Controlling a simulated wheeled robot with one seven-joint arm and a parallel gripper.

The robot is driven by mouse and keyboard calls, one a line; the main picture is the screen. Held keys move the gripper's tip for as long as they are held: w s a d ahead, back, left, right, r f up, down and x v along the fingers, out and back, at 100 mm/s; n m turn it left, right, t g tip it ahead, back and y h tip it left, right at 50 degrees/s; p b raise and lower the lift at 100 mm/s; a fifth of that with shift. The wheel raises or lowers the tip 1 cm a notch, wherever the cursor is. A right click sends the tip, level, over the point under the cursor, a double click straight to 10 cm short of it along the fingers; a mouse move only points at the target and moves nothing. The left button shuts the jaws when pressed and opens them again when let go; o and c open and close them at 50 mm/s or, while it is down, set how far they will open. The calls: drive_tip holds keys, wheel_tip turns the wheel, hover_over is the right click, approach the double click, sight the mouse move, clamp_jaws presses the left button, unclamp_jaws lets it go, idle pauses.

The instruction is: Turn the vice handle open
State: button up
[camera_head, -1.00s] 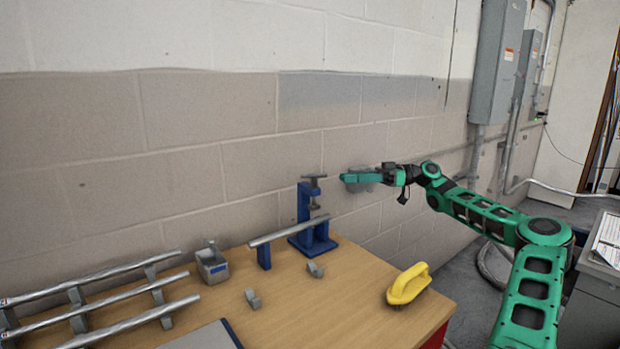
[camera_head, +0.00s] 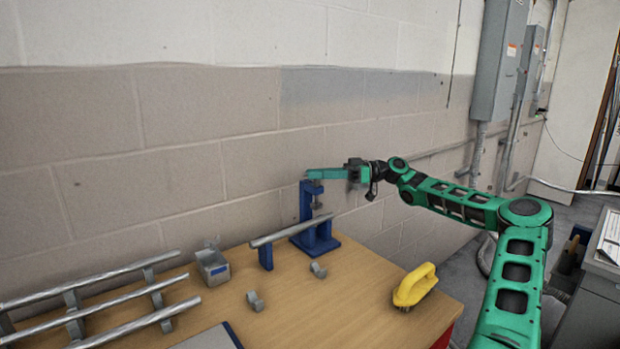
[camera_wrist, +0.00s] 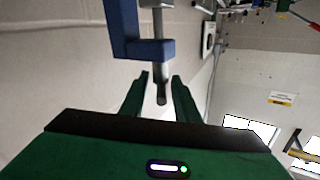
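The blue vice (camera_head: 304,205) stands upright at the back of the wooden table, near the wall. It also shows in the wrist view (camera_wrist: 124,30), at the top. Its metal screw passes down through the blue arm there, and the grey handle end (camera_wrist: 161,88) shows between my fingers. My gripper (camera_head: 310,174) is at the top of the vice in the head view and covers most of the handle. In the wrist view my gripper (camera_wrist: 163,82) is open, with one green finger on each side of the handle and gaps between. No contact is visible.
A metal rod (camera_head: 275,235) lies across the vice and a blue support (camera_head: 265,257). The wall is close behind the vice.

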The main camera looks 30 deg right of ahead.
drive_tip(key=shift+w+a, duration=0.2)
drive_tip(key=shift+a, duration=0.45)
clamp_jaws()
drive_tip(key=shift+a+r+n+g+y, duration=0.15)
drive_tip(key=shift+n+g+y, duration=0.25)
drive_tip(key=shift+n+g, duration=0.95)
drive_tip(key=shift+s+g, duration=0.1)
drive_tip(key=shift+g, duration=0.85)
